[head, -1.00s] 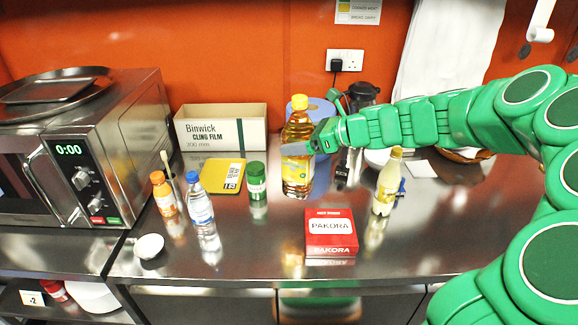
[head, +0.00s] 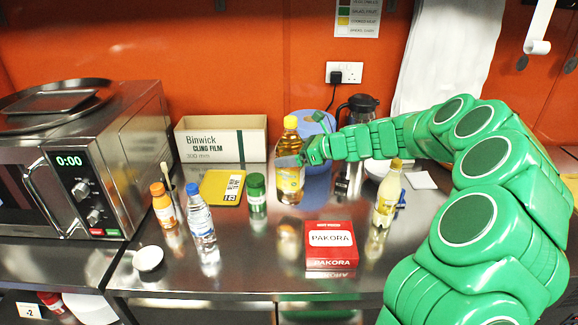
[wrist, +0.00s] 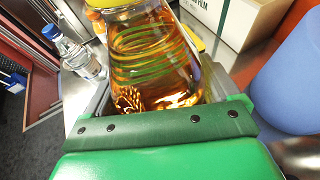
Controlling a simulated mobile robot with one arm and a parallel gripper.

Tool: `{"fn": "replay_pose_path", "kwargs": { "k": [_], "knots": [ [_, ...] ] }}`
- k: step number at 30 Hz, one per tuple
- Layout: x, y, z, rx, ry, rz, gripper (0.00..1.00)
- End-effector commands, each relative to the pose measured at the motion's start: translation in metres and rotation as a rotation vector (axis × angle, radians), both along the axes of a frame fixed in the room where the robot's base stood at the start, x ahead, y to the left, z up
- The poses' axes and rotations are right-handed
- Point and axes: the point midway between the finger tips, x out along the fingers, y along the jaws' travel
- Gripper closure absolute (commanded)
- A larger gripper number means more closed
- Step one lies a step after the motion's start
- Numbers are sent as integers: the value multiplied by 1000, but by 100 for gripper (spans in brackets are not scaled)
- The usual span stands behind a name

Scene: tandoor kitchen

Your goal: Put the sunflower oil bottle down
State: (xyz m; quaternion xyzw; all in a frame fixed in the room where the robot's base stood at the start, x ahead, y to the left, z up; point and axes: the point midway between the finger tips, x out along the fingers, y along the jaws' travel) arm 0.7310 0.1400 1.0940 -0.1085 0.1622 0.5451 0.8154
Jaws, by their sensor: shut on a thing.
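In the wrist view the bottle (wrist: 150,50) fills the space between the jaws of my gripper (wrist: 155,110). Its base looks at or very near the counter (head: 400,262); I cannot tell whether it touches.
A blue container (head: 318,140) stands close behind the bottle. A green-capped jar (head: 257,196) is at its left, a red pakora box (head: 331,243) in front, a cream bottle (head: 388,194) at right. A cling film box (head: 221,140) is behind left.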

Motion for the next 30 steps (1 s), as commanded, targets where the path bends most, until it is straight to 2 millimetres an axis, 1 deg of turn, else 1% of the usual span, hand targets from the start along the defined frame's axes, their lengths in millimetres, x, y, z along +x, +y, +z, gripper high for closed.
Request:
{"fn": "replay_pose_path", "kwargs": {
  "k": [3,6,14,18,24,27,30],
  "knots": [
    [8,2,-10,1,2,0,96],
    [13,2,-16,1,1,-2,96],
    [18,3,-20,1,-1,-2,96],
    [22,4,-28,1,-1,-2,96],
    [21,4,-51,1,0,0,96],
    [21,4,-55,1,-1,-1,96],
    [21,4,-55,1,-1,-1,96]
  ]
}}
